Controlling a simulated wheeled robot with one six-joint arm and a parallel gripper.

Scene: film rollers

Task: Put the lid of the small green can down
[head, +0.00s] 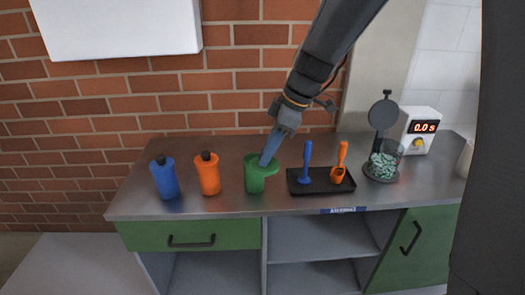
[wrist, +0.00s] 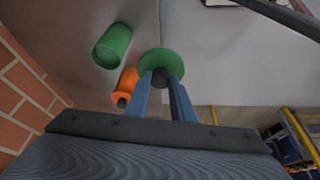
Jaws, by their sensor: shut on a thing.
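The small green can (head: 254,180) stands upright on the steel counter, and it also shows in the wrist view (wrist: 110,46). My gripper (head: 267,162) is shut on the black knob (wrist: 161,75) of the round green lid (wrist: 160,62). In the wrist view the lid is held between the fingertips, apart from the can in the picture. In the head view the lid (head: 270,169) overlaps the can's upper right side, so its height above the counter is hard to tell. The blue fingers hide part of the lid.
A blue bottle (head: 164,180) and an orange bottle (head: 208,175) stand left of the can. A black tray (head: 318,188) with a blue and an orange tool lies right. Beyond are a glass (head: 382,165) of green pieces and a white timer box (head: 420,127). Counter in front of the bottles is clear.

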